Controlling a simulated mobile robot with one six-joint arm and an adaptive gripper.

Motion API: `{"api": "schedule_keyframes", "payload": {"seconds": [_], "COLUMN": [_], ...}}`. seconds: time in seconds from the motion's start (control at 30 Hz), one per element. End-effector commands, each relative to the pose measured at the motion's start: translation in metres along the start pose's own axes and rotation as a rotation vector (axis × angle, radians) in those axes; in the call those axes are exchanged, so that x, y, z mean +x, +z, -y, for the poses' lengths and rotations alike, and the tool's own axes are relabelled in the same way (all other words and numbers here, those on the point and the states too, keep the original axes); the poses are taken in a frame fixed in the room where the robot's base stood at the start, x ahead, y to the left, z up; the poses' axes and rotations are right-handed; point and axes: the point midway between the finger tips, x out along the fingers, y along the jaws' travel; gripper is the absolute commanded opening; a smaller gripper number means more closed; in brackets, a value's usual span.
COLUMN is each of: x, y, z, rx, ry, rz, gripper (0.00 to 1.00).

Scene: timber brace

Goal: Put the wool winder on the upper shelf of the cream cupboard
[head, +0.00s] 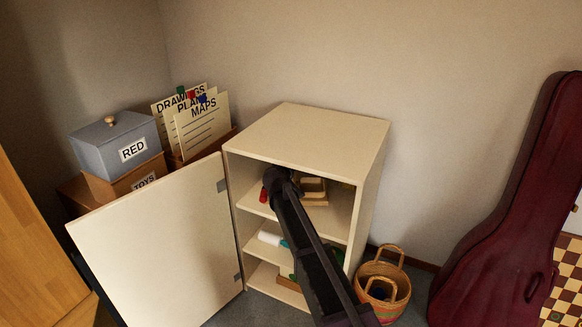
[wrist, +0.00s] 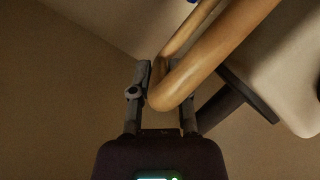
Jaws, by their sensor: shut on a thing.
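The cream cupboard (head: 305,133) stands against the wall in the head view, its door (head: 160,245) swung wide open to the left. Its upper shelf (head: 335,222) holds a red item (head: 264,195) and a wooden item (head: 314,188). My dark arm crosses in front of the opening and hides part of both shelves. In the wrist view my gripper (wrist: 163,88) is shut on a bent wooden loop (wrist: 185,82), whose two bars run up to the right. I cannot tell whether this loop is part of the wool winder. I cannot make out the gripper in the head view.
The lower shelf holds a white roll (head: 269,238). A wicker basket (head: 384,291) stands right of the cupboard, then a dark red instrument case (head: 500,220). Left behind the door are a grey-blue RED box (head: 115,145) and upright file cards (head: 200,125). The cupboard top is clear.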

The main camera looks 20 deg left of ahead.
Motion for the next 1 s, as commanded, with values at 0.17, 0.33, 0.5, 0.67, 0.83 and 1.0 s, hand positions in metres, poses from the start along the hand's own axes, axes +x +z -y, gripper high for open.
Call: {"api": "schedule_keyframes", "payload": {"seconds": [0.17,0.33,0.5,0.67,0.83,1.0], "x": [-0.001,-0.001,-0.001,-0.002,-0.012,-0.032], "y": [0.000,0.000,0.000,0.000,-0.001,-0.002], "z": [0.001,0.001,0.001,0.001,0.001,0.000], "rx": [0.000,0.000,0.000,0.000,-0.001,-0.001], "ry": [-0.001,-0.001,-0.001,-0.001,-0.002,-0.003], "rz": [0.000,0.000,0.000,-0.001,-0.002,-0.003], "gripper": [0.40,0.57,0.57,0.57,0.57,0.57]}}
